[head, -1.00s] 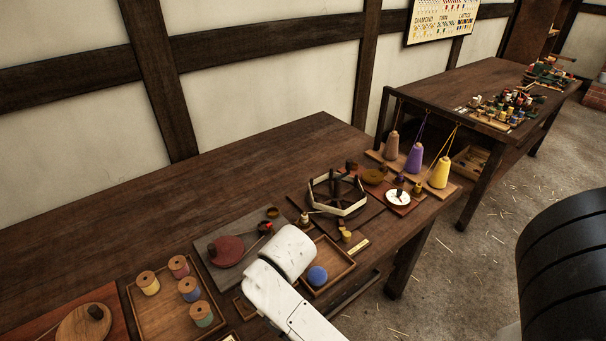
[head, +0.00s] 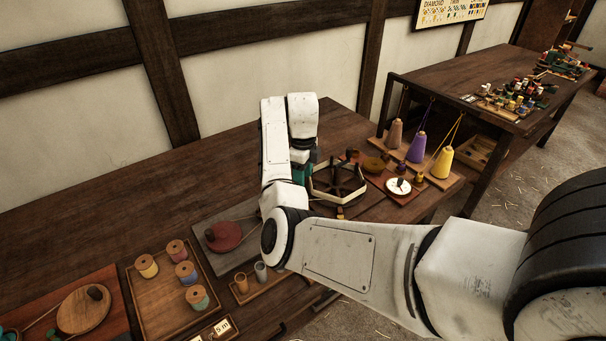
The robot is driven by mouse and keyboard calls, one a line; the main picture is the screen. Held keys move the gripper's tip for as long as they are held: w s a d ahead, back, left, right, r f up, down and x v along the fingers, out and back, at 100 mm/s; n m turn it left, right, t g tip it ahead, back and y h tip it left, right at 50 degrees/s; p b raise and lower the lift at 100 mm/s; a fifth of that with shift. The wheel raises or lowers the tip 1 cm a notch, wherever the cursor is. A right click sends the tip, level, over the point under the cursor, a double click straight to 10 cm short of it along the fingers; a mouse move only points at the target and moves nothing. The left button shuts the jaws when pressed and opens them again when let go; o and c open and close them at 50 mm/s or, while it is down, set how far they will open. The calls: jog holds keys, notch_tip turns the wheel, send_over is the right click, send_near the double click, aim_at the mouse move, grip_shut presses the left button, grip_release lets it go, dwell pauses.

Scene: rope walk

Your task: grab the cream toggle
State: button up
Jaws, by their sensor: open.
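I cannot make out a cream toggle in the head view; it may be hidden behind my arm or too small to tell. My gripper (head: 303,173) hangs below my wrist over the table, just left of a cream six-sided reel (head: 337,196). Only a teal and dark part of it shows. My white forearm covers its lower left side, and its fingertips are not clearly seen. Nothing is seen held in it.
The long wooden table (head: 120,207) runs along the wall. A spool tray (head: 152,315) and a red disc (head: 224,237) lie to the left. Purple (head: 417,148) and yellow (head: 442,163) cones stand right of the reel. Bare tabletop lies behind.

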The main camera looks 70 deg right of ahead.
jog(key=shift+f+b, duration=3.85)
jog(key=shift+f, duration=1.65)
jog(key=shift+c, duration=0.4)
jog(key=c, duration=0.7)
jog(key=shift+o, duration=0.2)
notch_tip(320, 180, up, 8)
jog(key=p, duration=0.7)
jog(key=shift+r, duration=0.1)
jog(key=shift+w+a, duration=0.1)
